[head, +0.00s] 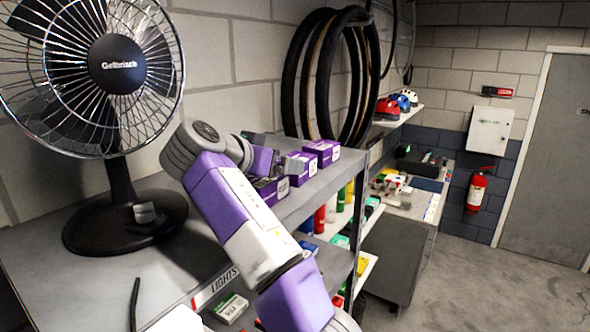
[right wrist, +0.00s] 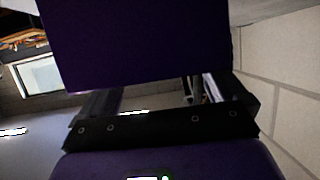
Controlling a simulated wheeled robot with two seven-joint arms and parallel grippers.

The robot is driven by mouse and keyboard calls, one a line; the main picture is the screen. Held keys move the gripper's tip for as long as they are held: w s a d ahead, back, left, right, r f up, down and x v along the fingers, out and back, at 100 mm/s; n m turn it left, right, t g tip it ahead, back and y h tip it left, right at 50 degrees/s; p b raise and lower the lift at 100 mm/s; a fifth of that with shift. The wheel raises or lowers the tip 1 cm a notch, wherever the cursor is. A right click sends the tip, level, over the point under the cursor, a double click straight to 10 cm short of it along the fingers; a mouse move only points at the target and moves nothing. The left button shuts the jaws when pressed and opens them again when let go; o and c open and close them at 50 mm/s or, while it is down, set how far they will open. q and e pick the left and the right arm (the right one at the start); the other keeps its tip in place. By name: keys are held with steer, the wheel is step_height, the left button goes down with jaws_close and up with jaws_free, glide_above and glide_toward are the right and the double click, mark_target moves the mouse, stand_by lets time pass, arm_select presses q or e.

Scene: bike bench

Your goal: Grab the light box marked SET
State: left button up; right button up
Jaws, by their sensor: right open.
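Several purple boxes stand on the grey shelf top in the head view: a near one (head: 271,189), a middle one (head: 300,164) and a far one (head: 322,151). Their white labels are too small to read for certain, so I cannot tell which says SET. My right arm reaches over the shelf top, with its hand close behind the near boxes and partly hidden by the forearm. In the right wrist view a large dark purple box face (right wrist: 135,45) is right in front of my right gripper (right wrist: 162,88), whose fingers are apart at either side of it. My left gripper is not in view.
A black fan (head: 118,63) stands on the left of the shelf top (head: 50,290). A LIGHTS tag (head: 215,286) marks the front edge. Tyres (head: 330,80) hang on the block wall behind the boxes. Lower shelves hold bottles and small boxes. Floor is clear at right.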

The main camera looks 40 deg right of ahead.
steer(key=x, duration=0.3)
steer(key=shift+d+f, duration=0.2)
steer(key=shift+d, duration=0.1)
steer(key=shift+w, duration=0.15)
steer(key=shift+c, duration=1.1)
steer(key=c, duration=1)
